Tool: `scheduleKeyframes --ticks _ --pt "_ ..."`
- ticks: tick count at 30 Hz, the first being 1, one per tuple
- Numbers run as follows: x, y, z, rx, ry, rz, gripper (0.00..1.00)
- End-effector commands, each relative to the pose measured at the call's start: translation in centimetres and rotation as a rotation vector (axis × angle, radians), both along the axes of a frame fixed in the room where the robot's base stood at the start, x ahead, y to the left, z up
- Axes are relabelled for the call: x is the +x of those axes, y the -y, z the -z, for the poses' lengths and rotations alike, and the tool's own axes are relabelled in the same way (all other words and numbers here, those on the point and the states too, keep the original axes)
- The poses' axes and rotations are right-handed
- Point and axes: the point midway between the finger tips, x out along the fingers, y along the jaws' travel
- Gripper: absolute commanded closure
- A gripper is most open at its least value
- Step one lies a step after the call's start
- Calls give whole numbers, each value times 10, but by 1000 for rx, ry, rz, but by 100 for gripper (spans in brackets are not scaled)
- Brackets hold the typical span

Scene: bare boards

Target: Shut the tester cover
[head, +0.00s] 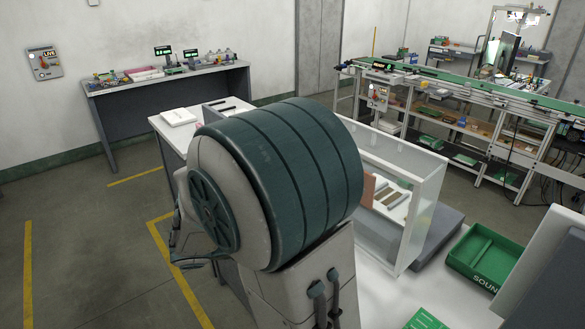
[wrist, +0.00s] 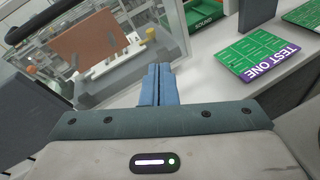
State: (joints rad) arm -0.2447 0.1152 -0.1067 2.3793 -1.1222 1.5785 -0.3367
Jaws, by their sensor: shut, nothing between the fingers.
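The tester's clear cover (head: 424,215) has a pale frame and stands steeply raised beside a grey base (head: 440,232) in the head view. My large arm link hides its left part. In the wrist view the clear cover's pale frame (wrist: 176,28) is at upper left, with a brown board (wrist: 90,38) showing through or behind it. My gripper (wrist: 158,70) has its blue fingers together and empty, pointing toward the cover's lower right corner. I cannot tell whether they touch it. The gripper is not distinguishable in the head view.
A green SOUND tray (head: 488,257) lies right of the tester on the white bench. White benchtop (wrist: 205,75) between is bare.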

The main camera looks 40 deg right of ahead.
Motion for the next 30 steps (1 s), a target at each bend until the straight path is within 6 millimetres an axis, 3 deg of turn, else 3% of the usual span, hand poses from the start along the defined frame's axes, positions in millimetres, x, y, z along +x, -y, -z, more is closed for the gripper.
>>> scheduleKeyframes --ticks 3,6,10,14,20,30 --pt "38 -3 -11 -219 -157 -127 100" --pt "62 -11 -18 -358 -240 -206 100" --pt "82 -21 -24 -469 -293 -266 100" --pt "89 -21 -28 -509 -310 -285 100" --pt "90 7 -38 -509 -311 -282 100" --pt "94 76 -58 -506 -310 -281 100"
